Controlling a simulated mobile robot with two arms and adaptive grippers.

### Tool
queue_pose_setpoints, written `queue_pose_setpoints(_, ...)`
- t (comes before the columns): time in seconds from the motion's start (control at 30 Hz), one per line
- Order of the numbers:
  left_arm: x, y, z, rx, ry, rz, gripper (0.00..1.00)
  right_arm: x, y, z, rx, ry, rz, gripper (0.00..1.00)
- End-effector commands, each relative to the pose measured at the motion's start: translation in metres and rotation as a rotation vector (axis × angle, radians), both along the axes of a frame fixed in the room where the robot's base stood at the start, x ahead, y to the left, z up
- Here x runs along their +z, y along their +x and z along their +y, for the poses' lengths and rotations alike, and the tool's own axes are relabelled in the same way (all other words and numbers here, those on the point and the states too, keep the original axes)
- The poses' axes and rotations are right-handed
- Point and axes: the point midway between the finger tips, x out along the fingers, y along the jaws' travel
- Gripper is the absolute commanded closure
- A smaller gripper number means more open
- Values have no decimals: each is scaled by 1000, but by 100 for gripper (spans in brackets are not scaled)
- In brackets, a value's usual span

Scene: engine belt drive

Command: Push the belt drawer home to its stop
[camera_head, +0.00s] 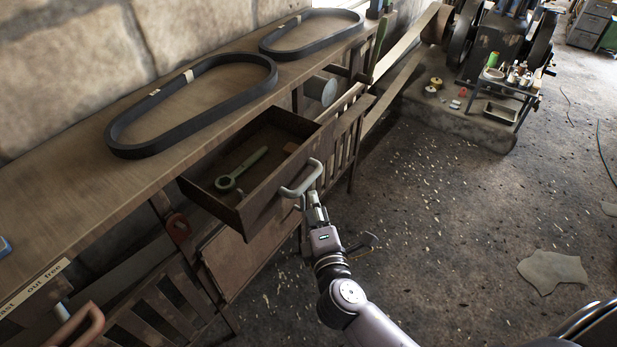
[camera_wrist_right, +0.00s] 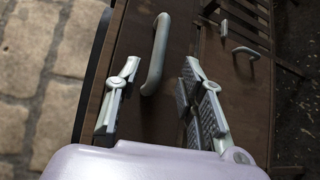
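The belt drawer (camera_head: 245,195) is a dark wooden drawer pulled out from under the bench. Its interior shows, with a pale ring-ended tool (camera_head: 240,170) lying inside. A grey bow handle (camera_head: 300,179) is on its front, and the handle also shows in the right wrist view (camera_wrist_right: 157,55). My right gripper (camera_head: 315,203) is close to the drawer front, just below the handle in the head view. In the right wrist view its fingers (camera_wrist_right: 160,70) are spread, with the handle appearing between them. I cannot tell whether they touch it. My left gripper is not in view.
Two dark belts (camera_head: 195,105) lie on the bench top (camera_head: 60,205). A reddish handle (camera_head: 77,325) and a white label are at the lower left. Slatted panels stand below the bench. An engine (camera_head: 495,45) stands on a block at the back right. The floor to the right is mostly open.

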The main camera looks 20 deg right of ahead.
Motion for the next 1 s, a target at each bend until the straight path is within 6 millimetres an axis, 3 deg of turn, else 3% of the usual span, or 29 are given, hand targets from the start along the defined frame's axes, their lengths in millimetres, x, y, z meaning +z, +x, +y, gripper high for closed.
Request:
queue_pose_setpoints(0.2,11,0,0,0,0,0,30,-4,48,-6,-1,-1,-1,64)
queue_pose_setpoints(0.43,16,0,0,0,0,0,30,-11,83,-11,0,0,-1,64)
queue_pose_setpoints(0.6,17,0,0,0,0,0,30,-13,94,-13,0,1,0,64)
queue_pose_setpoints(0.87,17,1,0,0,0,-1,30,-14,95,-13,0,2,1,64)
queue_pose_setpoints(1.0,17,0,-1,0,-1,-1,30,-14,95,-13,1,2,1,71)
